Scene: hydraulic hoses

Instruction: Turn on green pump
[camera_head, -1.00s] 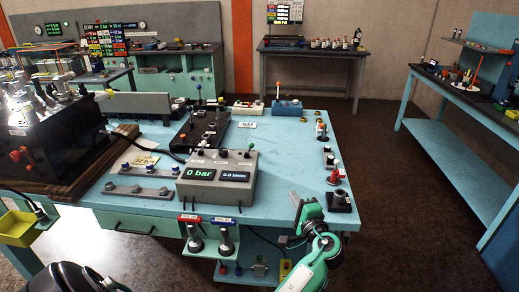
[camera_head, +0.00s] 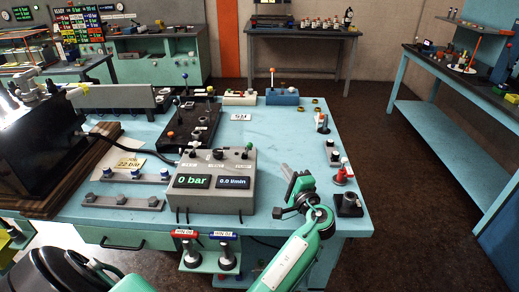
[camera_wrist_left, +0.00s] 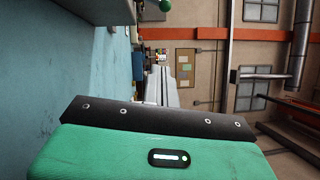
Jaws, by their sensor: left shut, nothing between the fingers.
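A grey control box (camera_head: 212,190) stands on the light-blue table and reads "0 bar" and "0.0 l/min". A green-topped knob (camera_head: 249,147) stands upright at its back right. A green ball also shows at the top of the left wrist view (camera_wrist_left: 165,5). My left gripper (camera_head: 285,170) is shut and empty, above the table just right of the grey box, apart from the knob. Its shut fingers (camera_wrist_left: 160,82) show in the left wrist view. No body clearly marked as a green pump can be made out. My right gripper is not in view.
A black valve block (camera_head: 190,130) with upright levers stands behind the grey box. A red-knobbed fitting (camera_head: 341,175) and a dark block (camera_head: 348,204) stand near the table's right edge. The middle back of the table (camera_head: 275,135) is mostly clear.

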